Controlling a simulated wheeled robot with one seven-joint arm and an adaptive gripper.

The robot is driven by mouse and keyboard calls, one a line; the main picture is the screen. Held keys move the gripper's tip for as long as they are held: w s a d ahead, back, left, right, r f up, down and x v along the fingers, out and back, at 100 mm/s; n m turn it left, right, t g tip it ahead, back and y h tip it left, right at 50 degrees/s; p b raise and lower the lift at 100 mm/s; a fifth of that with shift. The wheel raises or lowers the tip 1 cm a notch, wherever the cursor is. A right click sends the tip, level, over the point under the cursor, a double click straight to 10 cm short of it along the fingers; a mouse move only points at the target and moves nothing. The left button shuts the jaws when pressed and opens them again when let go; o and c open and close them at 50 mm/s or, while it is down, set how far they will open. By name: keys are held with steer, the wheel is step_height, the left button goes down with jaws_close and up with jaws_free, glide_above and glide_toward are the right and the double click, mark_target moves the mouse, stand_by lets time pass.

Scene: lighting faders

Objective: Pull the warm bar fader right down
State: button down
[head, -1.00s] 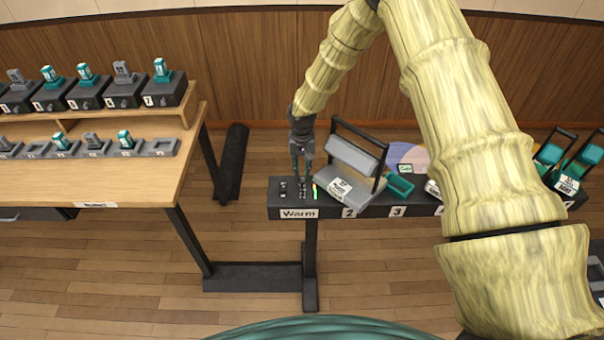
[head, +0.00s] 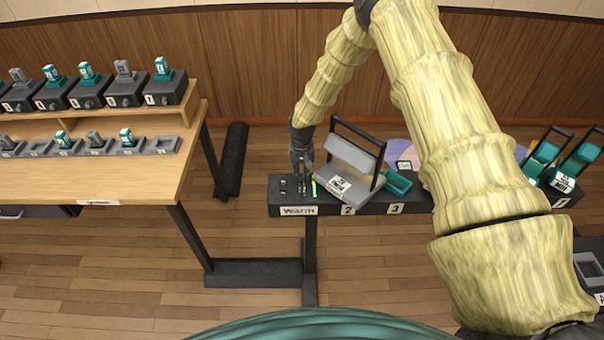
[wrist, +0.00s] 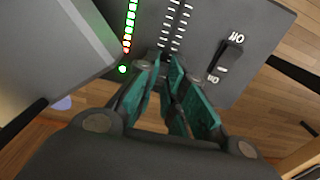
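The dark bar with the "Warm" label (head: 298,211) is at the left end of the desk in the head view. In the wrist view its panel (wrist: 225,85) shows the fader's tick-mark scale (wrist: 174,25), running up from the fingertips. The fader cap cannot be made out; the fingers cover the near end of the scale. My gripper (head: 302,191) points down over this panel. In the wrist view the teal fingers of my gripper (wrist: 163,62) are close together at the tips, at the scale's near end. Whether they are shut on the cap is hidden.
A lit green and red meter (wrist: 130,28) runs beside the scale. A black rocker switch (wrist: 230,56) is on its other side. A grey tilted block with a black handle (head: 350,165) stands close to the right of my gripper. A wooden bench (head: 100,180) is at left.

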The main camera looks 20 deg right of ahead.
mark_target(302, 196)
steer(key=shift+s, duration=0.1)
steer(key=shift+s+a, duration=0.35)
steer(key=shift+s, duration=0.8)
steer(key=shift+s+a, duration=0.3)
steer(key=shift+s, duration=0.85)
steer(key=shift+s+a, duration=0.35)
steer(key=shift+s, duration=0.8)
steer(key=c, duration=1.8)
jaws_free()
steer(key=shift+s, duration=0.1)
steer(key=shift+o, duration=0.2)
step_height(302, 196, up, 12)
